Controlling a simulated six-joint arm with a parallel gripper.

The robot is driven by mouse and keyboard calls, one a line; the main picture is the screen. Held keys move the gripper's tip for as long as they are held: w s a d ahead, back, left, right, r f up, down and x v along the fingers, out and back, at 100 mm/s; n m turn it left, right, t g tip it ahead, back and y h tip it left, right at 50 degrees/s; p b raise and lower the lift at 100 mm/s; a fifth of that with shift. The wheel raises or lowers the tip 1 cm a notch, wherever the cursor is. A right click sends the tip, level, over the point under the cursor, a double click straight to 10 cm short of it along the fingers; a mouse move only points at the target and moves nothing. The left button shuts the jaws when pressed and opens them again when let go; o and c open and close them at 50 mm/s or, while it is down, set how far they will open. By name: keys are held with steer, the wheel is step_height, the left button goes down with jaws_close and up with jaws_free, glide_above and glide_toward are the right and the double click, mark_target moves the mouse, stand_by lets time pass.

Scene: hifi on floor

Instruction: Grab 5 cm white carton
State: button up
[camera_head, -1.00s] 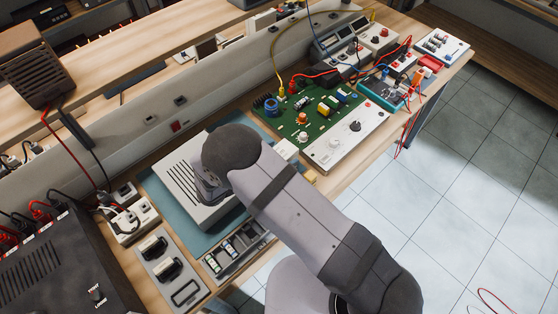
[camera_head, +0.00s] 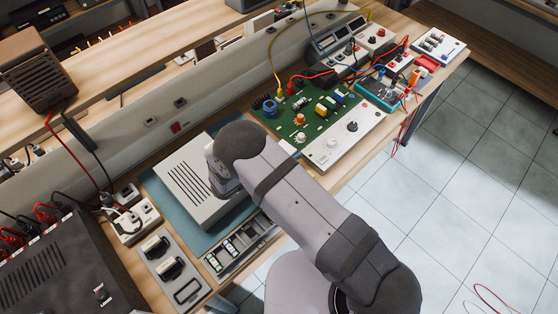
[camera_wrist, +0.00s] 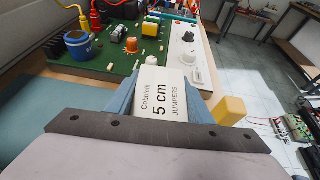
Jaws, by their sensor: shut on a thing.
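The white carton (camera_wrist: 163,100), printed "5 cm JUMPERS", shows in the wrist view between the two blue fingers of my gripper (camera_wrist: 160,90). The fingers press on its left and right sides, and my gripper is shut on it. Its lower part is hidden by the dark edge of my gripper. In the head view my arm covers the gripper. A small white patch (camera_head: 287,147) beside the arm may be the carton; I cannot tell.
A yellow block (camera_wrist: 230,110) stands close to the right finger. A green circuit board (camera_head: 312,111) and a white panel with knobs (camera_head: 345,138) lie just beyond. A grey vented box (camera_head: 190,183) sits on a teal mat left of my arm. The bench's front edge is close.

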steer(key=shift+r, duration=0.15)
steer(key=shift+r+b, duration=1.55)
steer(key=shift+r, duration=3.35)
